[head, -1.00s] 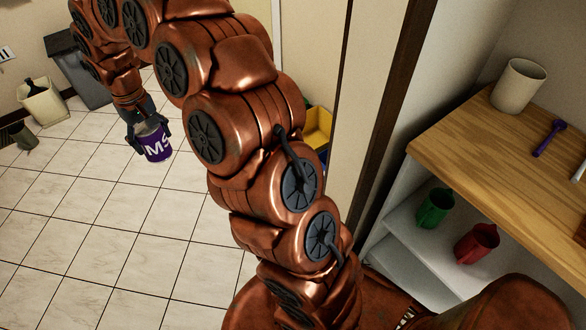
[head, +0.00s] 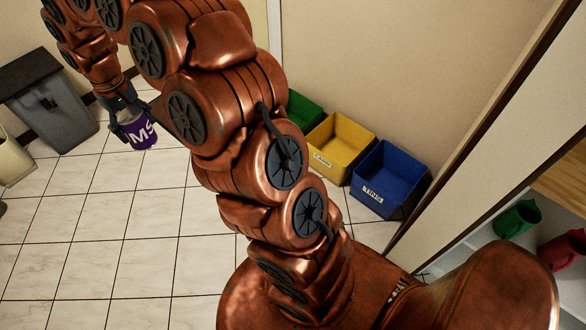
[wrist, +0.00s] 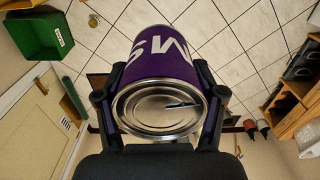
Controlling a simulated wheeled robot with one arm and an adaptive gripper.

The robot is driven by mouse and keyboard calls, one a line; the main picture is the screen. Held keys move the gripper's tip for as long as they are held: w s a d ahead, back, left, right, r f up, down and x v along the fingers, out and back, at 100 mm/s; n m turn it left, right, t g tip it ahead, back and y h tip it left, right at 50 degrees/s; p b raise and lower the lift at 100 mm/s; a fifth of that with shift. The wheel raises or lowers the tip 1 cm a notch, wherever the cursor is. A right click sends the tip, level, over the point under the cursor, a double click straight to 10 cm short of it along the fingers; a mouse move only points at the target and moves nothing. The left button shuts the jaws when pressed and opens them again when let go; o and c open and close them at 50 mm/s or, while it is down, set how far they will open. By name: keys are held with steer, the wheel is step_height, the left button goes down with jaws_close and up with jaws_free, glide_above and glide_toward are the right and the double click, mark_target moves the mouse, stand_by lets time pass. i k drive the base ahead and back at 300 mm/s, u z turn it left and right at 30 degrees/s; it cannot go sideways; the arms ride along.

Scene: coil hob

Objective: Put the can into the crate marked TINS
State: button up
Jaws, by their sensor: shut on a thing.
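The can (head: 141,132) is purple with white letters and is held in my gripper (head: 126,115) at the upper left of the head view, above the tiled floor. In the wrist view the can (wrist: 174,65) shows its silver end (wrist: 158,108) toward the camera, with the two fingers of my gripper (wrist: 160,95) closed on its sides. The blue crate marked TINS (head: 389,180) stands on the floor along the wall, right of my arm in the head view. It is well apart from the can.
A yellow crate marked CARD (head: 341,148) stands left of the blue one. A green crate (head: 304,110) is partly hidden behind my arm. A grey bin (head: 50,100) is at the left. A shelf with green (head: 517,218) and red mugs (head: 562,250) is at the right.

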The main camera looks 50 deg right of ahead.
mark_target(383, 188)
steer(key=z, duration=0.7)
steer(key=i, duration=0.8)
steer(key=z, duration=1.2)
steer(key=i, duration=0.25)
steer(key=z, duration=0.2)
